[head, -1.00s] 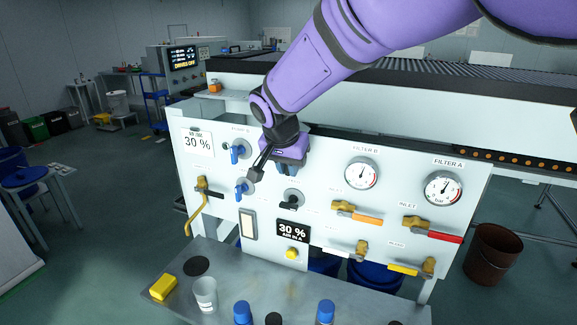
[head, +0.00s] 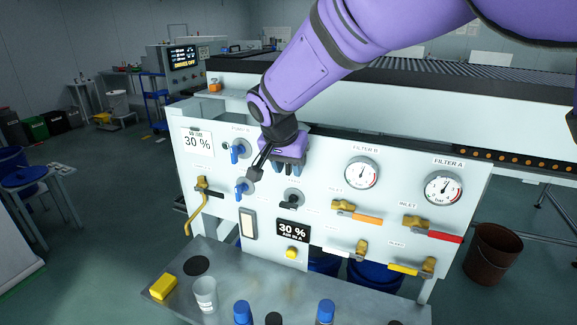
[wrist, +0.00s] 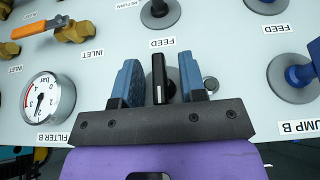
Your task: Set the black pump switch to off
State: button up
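My gripper (wrist: 158,80) is at the panel with its two blue fingers apart. In the wrist view a black switch handle (wrist: 159,78) stands upright in the picture between the fingers, with narrow gaps showing on both sides. Its round base is mostly hidden behind the fingers. In the head view my gripper (head: 289,168) covers this switch, just right of the blue pump B handle (head: 236,152). Another black handle (head: 292,202), a feed valve, shows below my gripper. The label of the switch between the fingers is hidden.
A blue feed handle (head: 245,188) is at lower left of my gripper. Gauge B (head: 362,172) and brass valves with orange (head: 368,219) and red (head: 432,235) levers are to the right. A bench (head: 225,262) with a yellow block (head: 163,287) and a cup (head: 205,293) stands in front.

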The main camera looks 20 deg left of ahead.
jog(key=v, duration=1)
jog(key=shift+s+r, duration=0.2)
jog(key=shift+r, duration=0.05)
jog(key=shift+d, duration=0.1)
jog(key=d+r+y, duration=0.1)
jog(key=d+r, duration=0.3)
jog(key=d, duration=1)
jog(key=d+r, duration=0.4)
jog(key=d, duration=1.1)
jog(key=s+d, duration=0.9)
jog(key=d, duration=0.3)
jog(key=s+d+f, duration=0.5)
jog(key=s+d, duration=0.3)
jog(key=s, duration=0.5)
jog(key=shift+n+t, duration=0.4)
